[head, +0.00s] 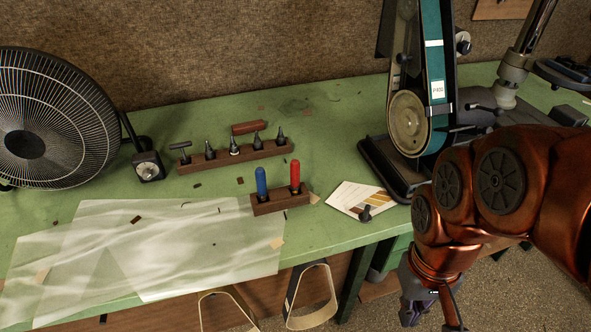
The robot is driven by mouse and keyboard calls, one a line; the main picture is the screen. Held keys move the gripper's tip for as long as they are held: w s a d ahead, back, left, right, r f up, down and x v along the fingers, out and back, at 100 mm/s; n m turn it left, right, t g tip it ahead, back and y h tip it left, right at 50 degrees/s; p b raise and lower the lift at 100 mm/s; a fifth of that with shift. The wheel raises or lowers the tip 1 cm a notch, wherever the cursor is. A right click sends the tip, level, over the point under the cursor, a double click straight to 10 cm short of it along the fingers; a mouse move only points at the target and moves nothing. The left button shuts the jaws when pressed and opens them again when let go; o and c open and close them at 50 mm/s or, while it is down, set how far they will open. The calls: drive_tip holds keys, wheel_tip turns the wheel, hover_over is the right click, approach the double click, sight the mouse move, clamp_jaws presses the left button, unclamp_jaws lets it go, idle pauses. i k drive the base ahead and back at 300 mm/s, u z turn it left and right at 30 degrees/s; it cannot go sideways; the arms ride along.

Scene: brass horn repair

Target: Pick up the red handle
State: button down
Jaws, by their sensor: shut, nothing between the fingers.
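The red handle (295,174) stands upright in a small wooden block (281,203) near the front edge of the green bench. A blue handle (261,183) stands to its left in the same block. My gripper (414,310) hangs in front of the bench at the lower right, below the bench top and well apart from the red handle. It is shut and empty. My arm partly hides it.
A longer wooden rack (236,157) with several dark tips stands behind the handles. A belt sander (408,125) stands to the right, a fan (45,120) to the left. A card (350,197) lies right of the block. Translucent sheets (190,245) cover the bench's front left.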

sight(294, 164)
drive_tip(key=u, duration=2.45)
drive_tip(key=k, duration=0.8)
drive_tip(key=z, duration=0.05)
